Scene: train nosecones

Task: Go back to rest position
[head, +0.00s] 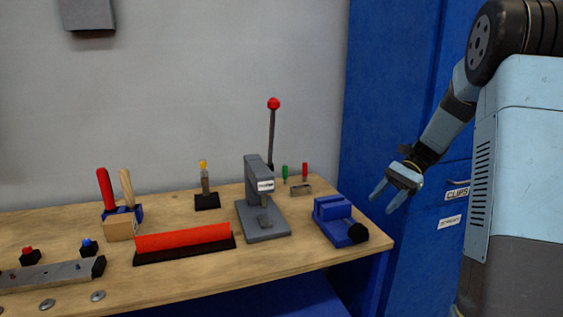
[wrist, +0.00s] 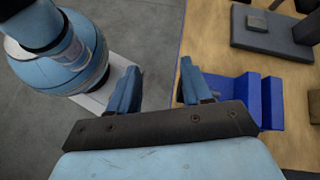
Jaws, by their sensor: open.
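My gripper (head: 384,200) is at the right end of the workbench (head: 190,276), in the air just right of the blue vise (head: 340,222). Its two light blue fingers are apart and nothing is between them. In the wrist view my gripper (wrist: 158,92) also shows open and empty, over the gap between grey floor and bench edge. The vise (wrist: 245,95) lies to the right of the fingers there, partly hidden behind one finger. My arm comes down from the upper right in the head view.
A grey press (head: 262,205) with a red-knobbed lever stands left of the vise. A red bar (head: 183,238), a tool holder (head: 120,229) and a grey rail (head: 48,275) lie farther left. Blue cabinets (head: 395,80) stand behind my arm.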

